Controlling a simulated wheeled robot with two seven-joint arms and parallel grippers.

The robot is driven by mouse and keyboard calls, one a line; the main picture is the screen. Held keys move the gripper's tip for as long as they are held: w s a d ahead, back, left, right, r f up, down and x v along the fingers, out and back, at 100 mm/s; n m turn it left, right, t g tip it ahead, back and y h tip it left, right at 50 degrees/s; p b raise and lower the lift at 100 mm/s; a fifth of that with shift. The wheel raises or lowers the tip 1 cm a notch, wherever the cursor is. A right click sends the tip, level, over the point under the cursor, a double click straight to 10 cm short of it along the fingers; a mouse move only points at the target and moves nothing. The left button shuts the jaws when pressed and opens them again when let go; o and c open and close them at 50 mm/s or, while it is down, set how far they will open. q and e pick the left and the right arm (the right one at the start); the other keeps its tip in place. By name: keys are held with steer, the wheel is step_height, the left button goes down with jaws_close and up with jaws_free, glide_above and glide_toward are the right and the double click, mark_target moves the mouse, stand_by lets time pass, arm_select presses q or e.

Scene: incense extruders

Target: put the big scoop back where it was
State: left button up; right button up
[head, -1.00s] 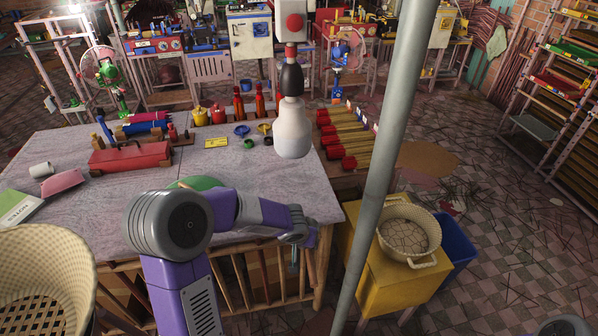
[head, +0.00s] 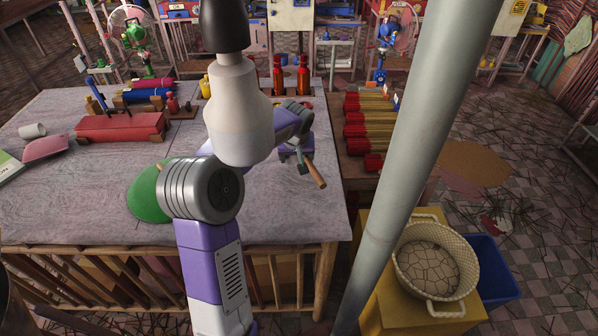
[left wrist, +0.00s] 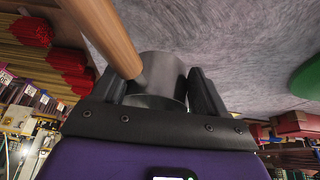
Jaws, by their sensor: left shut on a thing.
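My left gripper (head: 300,160) is over the right part of the grey table (head: 80,215). It is shut on a scoop with a wooden handle (head: 316,175), which points down and to the right in the head view. In the left wrist view the scoop's round metal cup (left wrist: 160,78) sits between the two dark fingers of my left gripper (left wrist: 162,92), and its wooden handle (left wrist: 105,35) slants up to the left. No second scoop shows to compare its size. My right gripper is not in view.
A green disc (head: 148,195) lies on the table, partly behind my arm. A red box (head: 121,128) and red bottles (head: 303,78) stand farther back. Bundles of red-ended sticks (head: 368,130) lie right of the table. A grey pole (head: 408,150) and a basket (head: 437,268) stand nearer right.

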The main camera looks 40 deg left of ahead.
arm_select(q)
step_height(320, 180, down, 6)
steer(key=shift+w+r+b, duration=0.15)
steer(key=shift+b, duration=0.7)
steer(key=o, duration=1.1)
steer(key=shift+o, duration=0.2)
